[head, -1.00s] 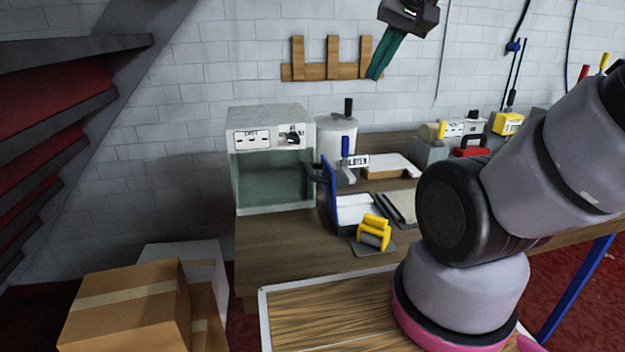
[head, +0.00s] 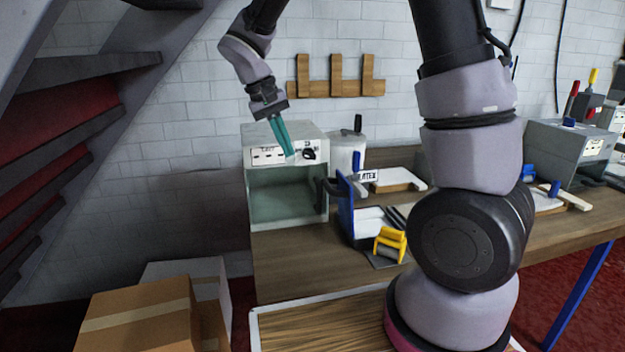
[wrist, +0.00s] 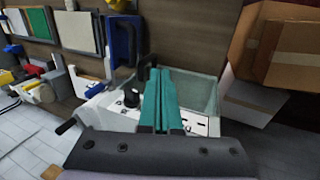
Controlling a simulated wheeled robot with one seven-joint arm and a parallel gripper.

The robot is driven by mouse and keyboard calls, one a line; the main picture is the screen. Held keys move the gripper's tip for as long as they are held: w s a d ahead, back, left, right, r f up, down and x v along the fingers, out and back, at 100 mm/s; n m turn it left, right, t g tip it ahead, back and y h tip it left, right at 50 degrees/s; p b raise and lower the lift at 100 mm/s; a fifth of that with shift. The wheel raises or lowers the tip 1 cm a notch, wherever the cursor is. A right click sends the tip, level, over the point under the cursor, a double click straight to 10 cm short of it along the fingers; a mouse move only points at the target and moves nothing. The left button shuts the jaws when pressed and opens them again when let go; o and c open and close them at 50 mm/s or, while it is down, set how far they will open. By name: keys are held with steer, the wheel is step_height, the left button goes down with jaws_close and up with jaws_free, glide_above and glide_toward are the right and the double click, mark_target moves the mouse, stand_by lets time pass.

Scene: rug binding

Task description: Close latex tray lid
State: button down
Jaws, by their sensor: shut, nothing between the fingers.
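The latex tray (head: 372,220) is white and sits on the bench. Its blue lid (head: 345,208) stands open, upright along the tray's left side. The lid also shows in the wrist view as a blue panel (wrist: 122,40), beyond my fingers. A dark handle (head: 328,186) sticks out left of the lid, near the cabinet. My gripper (head: 291,154) has teal fingers, shut and empty. In the head view it hangs in front of the cabinet's top panel, up and left of the lid. The closed fingers show in the wrist view (wrist: 160,72).
A grey cabinet (head: 262,135) with an open front stands left of the tray. A yellow roller (head: 390,243) sits before the tray. Cardboard boxes (head: 140,315) stand on the floor at left.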

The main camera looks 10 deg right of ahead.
steer(key=d+f, duration=0.7)
steer(key=f, duration=0.2)
steer(key=shift+d+f, duration=0.15)
steer(key=shift+f, duration=0.05)
steer(key=shift+s+d, duration=0.1)
